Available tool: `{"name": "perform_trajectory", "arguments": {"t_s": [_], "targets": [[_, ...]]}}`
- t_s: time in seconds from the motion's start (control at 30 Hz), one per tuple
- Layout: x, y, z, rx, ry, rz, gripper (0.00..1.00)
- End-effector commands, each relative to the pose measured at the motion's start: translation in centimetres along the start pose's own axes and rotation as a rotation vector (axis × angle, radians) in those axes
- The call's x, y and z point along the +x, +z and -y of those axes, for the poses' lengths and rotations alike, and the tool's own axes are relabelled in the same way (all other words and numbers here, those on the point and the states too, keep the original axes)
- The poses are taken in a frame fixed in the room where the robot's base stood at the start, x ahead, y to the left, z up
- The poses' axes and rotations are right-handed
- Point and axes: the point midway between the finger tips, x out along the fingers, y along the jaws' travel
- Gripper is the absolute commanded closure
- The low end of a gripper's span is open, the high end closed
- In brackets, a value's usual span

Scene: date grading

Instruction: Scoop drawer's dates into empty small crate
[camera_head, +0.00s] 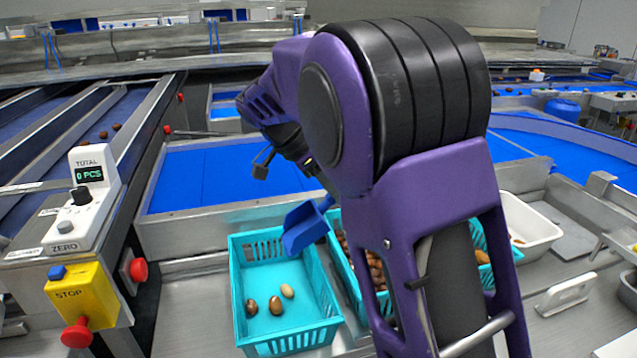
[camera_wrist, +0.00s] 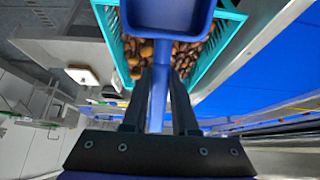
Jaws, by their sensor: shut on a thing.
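My gripper (camera_wrist: 158,108) is shut on the handle of a blue scoop (camera_wrist: 170,14). The scoop also shows in the head view (camera_head: 304,227), tilted, above the gap between two turquoise crates. Its bowl looks empty in the wrist view. The left turquoise crate (camera_head: 293,341) holds two dark dates (camera_head: 275,305) and one pale oval piece (camera_head: 288,290). The turquoise crate beside it (camera_head: 352,270) holds many brown dates (camera_wrist: 190,55); my arm hides much of it in the head view. A white tray (camera_head: 545,225) at right shows a little brown at its left. No drawer is clearly identifiable.
A counter reading 0 PCS (camera_head: 90,174) and a yellow stop box (camera_head: 82,294) with a red button stand at left. A blue belt (camera_head: 215,170) lies behind the crates. A white handled piece (camera_head: 566,293) lies on the metal bench at right.

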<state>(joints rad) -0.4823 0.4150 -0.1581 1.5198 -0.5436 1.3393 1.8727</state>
Motion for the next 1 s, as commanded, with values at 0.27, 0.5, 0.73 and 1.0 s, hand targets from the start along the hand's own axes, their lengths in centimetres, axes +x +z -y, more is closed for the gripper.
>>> {"name": "perform_trajectory", "arguments": {"t_s": [0.27,0.5,0.73,1.0], "targets": [[3.9,-1.5,-0.1,0.007,0.004,0.286,1.00],[6.3,-2.2,0.0,0.005,0.002,0.476,1.00],[7.2,-2.5,0.0,0.000,0.001,0.562,1.00],[7.2,-2.5,0.0,-0.002,-0.001,0.573,1.00]]}}
